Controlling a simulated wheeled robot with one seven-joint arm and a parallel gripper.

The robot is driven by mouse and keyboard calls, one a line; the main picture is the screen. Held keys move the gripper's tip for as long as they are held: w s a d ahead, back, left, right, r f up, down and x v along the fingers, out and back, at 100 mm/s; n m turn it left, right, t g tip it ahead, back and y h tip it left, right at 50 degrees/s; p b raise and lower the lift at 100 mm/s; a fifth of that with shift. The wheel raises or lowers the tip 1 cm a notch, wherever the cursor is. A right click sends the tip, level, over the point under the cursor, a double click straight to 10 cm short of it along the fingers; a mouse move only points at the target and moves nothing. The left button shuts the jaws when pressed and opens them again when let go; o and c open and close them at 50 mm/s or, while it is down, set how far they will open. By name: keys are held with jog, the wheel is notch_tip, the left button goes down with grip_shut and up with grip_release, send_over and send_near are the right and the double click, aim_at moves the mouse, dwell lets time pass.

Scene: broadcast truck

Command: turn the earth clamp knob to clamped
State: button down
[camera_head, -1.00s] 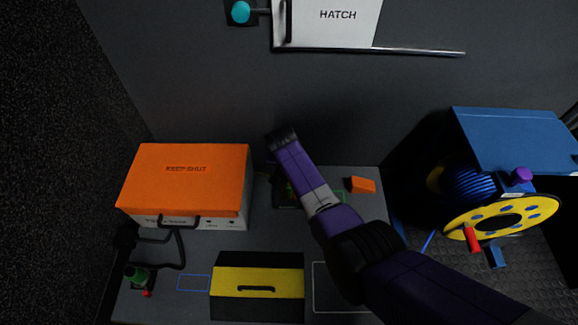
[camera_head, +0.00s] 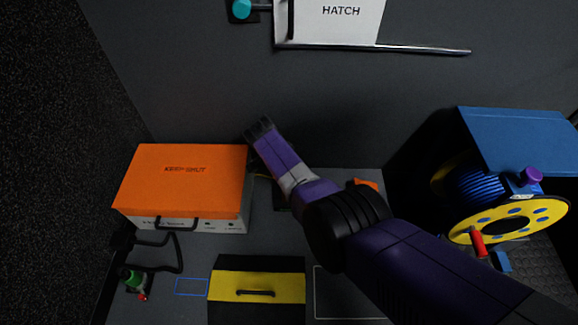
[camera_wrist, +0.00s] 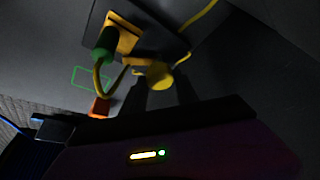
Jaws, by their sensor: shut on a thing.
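In the wrist view, a round yellow knob (camera_wrist: 160,75), seemingly the earth clamp knob, sits between the two dark fingers of my gripper (camera_wrist: 160,92). My gripper is shut on it. Next to it are a yellow-orange block (camera_wrist: 122,36) and a green plug (camera_wrist: 104,45) with a yellow-green cable, on a dark panel. Whether the knob stands at clamped cannot be read. In the head view my arm hides the knob and my fingertips; only a bit of the dark panel (camera_head: 281,196) shows beside my arm.
An orange-lidded case (camera_head: 185,180) stands left of my arm, with a black and yellow box (camera_head: 256,288) in front. A blue cable reel with a yellow flange (camera_head: 545,212) is at the right. A white hatch (camera_head: 335,22) with a rail is on the back wall.

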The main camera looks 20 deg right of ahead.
dwell(0.3)
jog(key=c, duration=0.9)
grip_release()
jog(key=shift+c, duration=0.2)
jog(key=p+v, duration=0.6)
jog(key=v, duration=0.1)
jog(key=shift+r, duration=0.35)
jog(key=shift+s+a, duration=0.1)
jog(key=shift+s, duration=0.05)
